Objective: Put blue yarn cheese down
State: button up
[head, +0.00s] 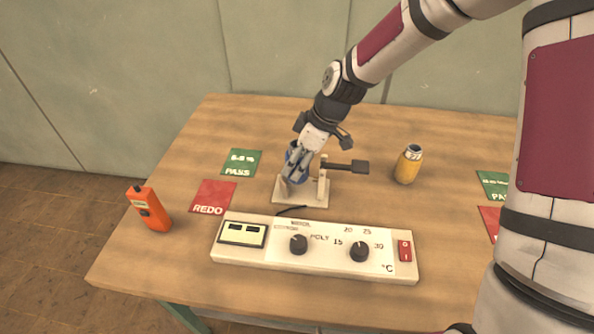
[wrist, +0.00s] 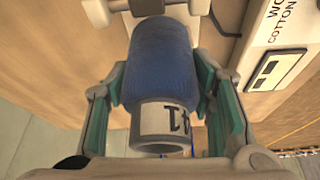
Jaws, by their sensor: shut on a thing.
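The blue yarn cheese (wrist: 162,65) is a blue cylinder on a grey tube with a white, dark-marked label at its near end. My gripper (wrist: 162,85) is shut on it, with a finger on each side. In the head view, my gripper (head: 298,166) is over the small pale stand (head: 300,198) and hides much of the blue yarn cheese (head: 290,151). I cannot tell whether the cheese touches the stand.
A control panel (head: 318,250) with two knobs lies in front of the stand. A green PASS card (head: 241,162) and red REDO card (head: 213,196) lie to the left.

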jog(key=shift+f, duration=1.8)
jog(key=shift+f, duration=0.15)
jog(key=o, duration=1.2)
jog(key=v, duration=1.2)
jog(key=s+d+r+m+t+h, duration=0.1)
jog(key=s+d+r+m, duration=0.2)
jog(key=s, duration=0.6)
jog(key=s+d+r+m+t+h, duration=0.1)
jog(key=s+d+r+m, duration=0.3)
jog(key=s, duration=0.5)
jog(key=s+d+r+m+t+h, duration=0.1)
jog(key=s+d+r+m+h, duration=0.1)
jog(key=s+d+r+m, duration=0.2)
jog(key=s+r+m+p, duration=0.1)
jog(key=s+r+m, duration=0.2)
jog(key=s, duration=0.3)
jog(key=shift+d+r, duration=0.25)
jog(key=shift+r, duration=0.55)
